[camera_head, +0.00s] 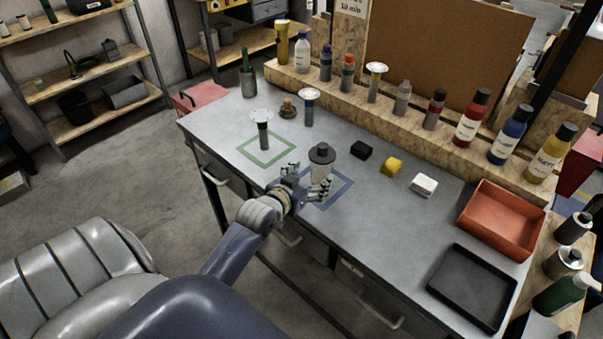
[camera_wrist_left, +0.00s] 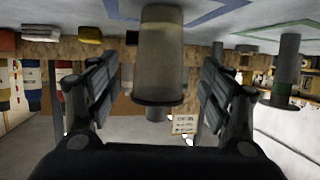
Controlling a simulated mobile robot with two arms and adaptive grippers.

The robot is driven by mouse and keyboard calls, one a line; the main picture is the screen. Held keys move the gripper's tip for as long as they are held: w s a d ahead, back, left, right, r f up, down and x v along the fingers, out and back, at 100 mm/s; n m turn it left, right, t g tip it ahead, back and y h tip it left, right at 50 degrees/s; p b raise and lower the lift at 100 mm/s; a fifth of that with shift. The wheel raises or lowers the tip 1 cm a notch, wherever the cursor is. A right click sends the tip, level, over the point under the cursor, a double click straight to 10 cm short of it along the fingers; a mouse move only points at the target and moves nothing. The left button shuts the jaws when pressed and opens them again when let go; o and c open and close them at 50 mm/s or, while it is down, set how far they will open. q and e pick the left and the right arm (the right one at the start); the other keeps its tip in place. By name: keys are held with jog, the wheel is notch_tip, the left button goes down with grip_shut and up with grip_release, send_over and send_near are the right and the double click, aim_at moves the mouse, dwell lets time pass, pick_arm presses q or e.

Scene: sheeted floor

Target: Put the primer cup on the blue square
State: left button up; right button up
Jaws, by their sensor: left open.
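The primer cup (camera_head: 321,165), a pale translucent cup with a dark grey lid, stands upright on the bench within the blue square outline (camera_head: 341,193). My left gripper (camera_head: 322,189) is open, with its fingers around the cup's lower part in the head view. In the left wrist view, which is upside down, the cup (camera_wrist_left: 160,55) sits between the two spread fingers (camera_wrist_left: 160,85), with a gap on each side. Part of the blue square (camera_wrist_left: 215,12) shows there behind the cup. The fingers hide part of the cup's base in the head view. My right gripper is not in view.
A green square outline (camera_head: 250,157) lies left, with a grey white-topped cylinder (camera_head: 262,128) in it. Black (camera_head: 361,150), yellow (camera_head: 391,167) and white (camera_head: 424,185) blocks lie right. A red tray (camera_head: 500,222) and black tray (camera_head: 470,290) are farther right. Bottles line the back ledge.

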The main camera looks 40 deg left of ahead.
pick_arm(q)
jog(key=v, duration=0.4)
jog(key=shift+s+r, duration=0.15)
jog(key=shift+s, duration=0.2)
jog(key=shift+d, duration=0.1)
